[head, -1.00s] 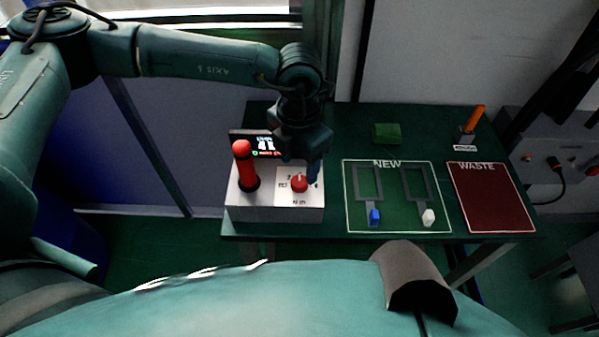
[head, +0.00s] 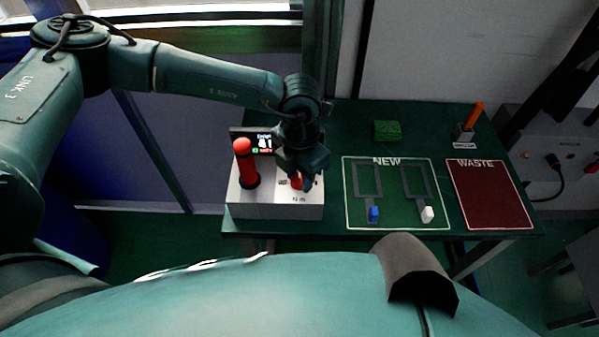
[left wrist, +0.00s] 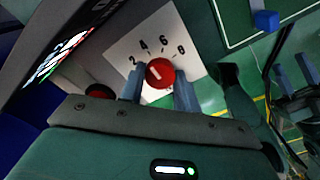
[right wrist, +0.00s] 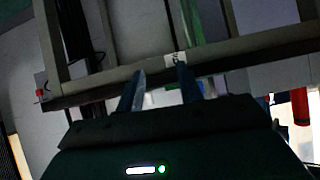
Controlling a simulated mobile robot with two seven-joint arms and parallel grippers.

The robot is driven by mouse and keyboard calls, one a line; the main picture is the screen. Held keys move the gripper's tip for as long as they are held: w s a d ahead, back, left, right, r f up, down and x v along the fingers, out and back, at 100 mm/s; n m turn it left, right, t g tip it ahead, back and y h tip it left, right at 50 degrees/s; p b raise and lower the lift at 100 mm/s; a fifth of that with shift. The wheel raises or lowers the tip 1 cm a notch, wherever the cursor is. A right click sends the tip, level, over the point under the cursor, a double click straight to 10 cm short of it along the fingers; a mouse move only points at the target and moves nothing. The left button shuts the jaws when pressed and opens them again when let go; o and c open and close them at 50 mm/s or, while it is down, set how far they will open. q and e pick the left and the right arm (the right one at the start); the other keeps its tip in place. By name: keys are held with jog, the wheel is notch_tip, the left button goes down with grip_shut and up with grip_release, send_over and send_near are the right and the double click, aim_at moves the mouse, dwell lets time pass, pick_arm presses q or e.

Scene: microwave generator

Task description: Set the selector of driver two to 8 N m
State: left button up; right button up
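The red selector knob (head: 297,181) sits on the white front of a grey box (head: 255,208), largely hidden by my left gripper (head: 302,184) in the head view. In the left wrist view the knob (left wrist: 160,73) stands between the two fingers of my left gripper (left wrist: 159,80). The fingers are spread, one on each side; contact is unclear. Printed marks 2, 4, 6 and 8 arc around the knob on a white dial plate (left wrist: 125,47). A pale pointer mark shows on the knob; its exact setting is unclear. My right gripper (right wrist: 158,75) is open and empty.
A red-handled driver (head: 245,163) stands on the box beside a lit display (head: 264,143). To the right lie the NEW tray (head: 395,222) with blue and white pieces, the red WASTE area (head: 490,200), a green block (head: 387,131) and an orange-handled tool (head: 474,117).

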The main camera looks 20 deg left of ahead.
pick_arm(q)
jog(key=c, duration=0.4)
pick_arm(e)
jog(key=shift+s+f, duration=0.2)
jog(key=shift+s, duration=0.15)
jog(key=shift+a+f, duration=0.1)
jog(key=shift+f, duration=0.05)
